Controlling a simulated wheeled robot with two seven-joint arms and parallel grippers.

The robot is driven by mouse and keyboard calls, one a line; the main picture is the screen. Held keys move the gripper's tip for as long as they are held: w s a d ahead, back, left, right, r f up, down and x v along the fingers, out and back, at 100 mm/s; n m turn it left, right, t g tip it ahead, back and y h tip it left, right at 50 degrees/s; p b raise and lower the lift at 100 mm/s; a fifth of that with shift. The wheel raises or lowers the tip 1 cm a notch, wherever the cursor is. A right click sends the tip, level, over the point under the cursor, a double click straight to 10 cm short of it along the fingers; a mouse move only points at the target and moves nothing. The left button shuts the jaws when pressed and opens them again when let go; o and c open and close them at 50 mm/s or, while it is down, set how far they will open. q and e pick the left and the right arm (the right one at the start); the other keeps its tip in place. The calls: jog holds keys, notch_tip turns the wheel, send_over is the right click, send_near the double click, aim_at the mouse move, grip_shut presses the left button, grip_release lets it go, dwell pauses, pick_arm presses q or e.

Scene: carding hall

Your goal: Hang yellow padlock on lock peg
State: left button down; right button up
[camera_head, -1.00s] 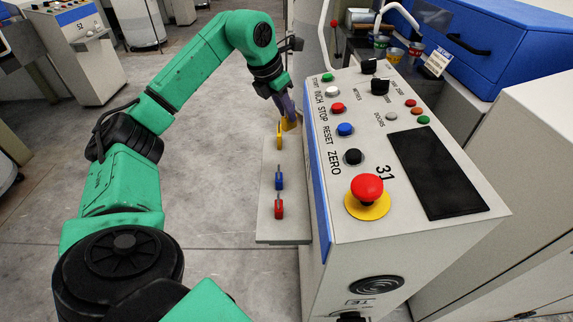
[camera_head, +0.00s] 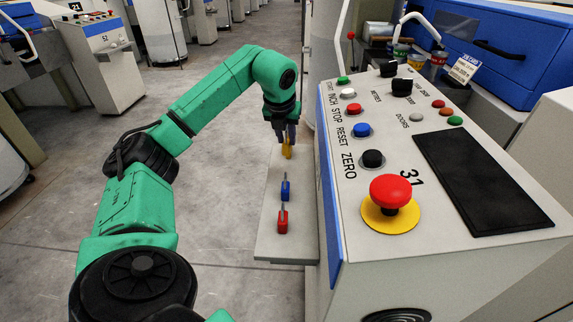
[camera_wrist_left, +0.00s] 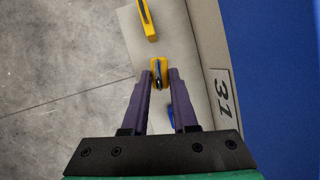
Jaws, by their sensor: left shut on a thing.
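My left gripper (camera_head: 285,128) is over the far part of a pale board beside the control console. It is shut on a yellow padlock (camera_wrist_left: 160,73), which shows between its fingertips in the wrist view; yellow also shows below the fingers in the head view (camera_head: 287,150). A second yellow piece (camera_wrist_left: 147,20) with a dark strip lies beyond the fingertips over the board. The lock peg cannot be made out, and neither can any contact between the held padlock and the board. My right gripper is not in view.
The pale board (camera_head: 268,225) carries a blue padlock (camera_head: 286,188) and a red padlock (camera_head: 282,220) nearer me. The console (camera_head: 345,225), with buttons and a red emergency stop (camera_head: 390,190), stands close on the right. Open floor (camera_head: 225,190) lies to the left.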

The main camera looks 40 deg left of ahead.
aim_at(285, 155)
pick_arm(q)
notch_tip(285, 155, down, 6)
jog(key=shift+f+b, duration=0.25)
jog(key=shift+b, duration=0.2)
jog(key=shift+f, duration=0.35)
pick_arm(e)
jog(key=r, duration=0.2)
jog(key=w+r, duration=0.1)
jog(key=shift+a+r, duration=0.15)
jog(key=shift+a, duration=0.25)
pick_arm(q)
jog(key=shift+f, duration=0.2)
jog(key=c, duration=0.7)
grip_release()
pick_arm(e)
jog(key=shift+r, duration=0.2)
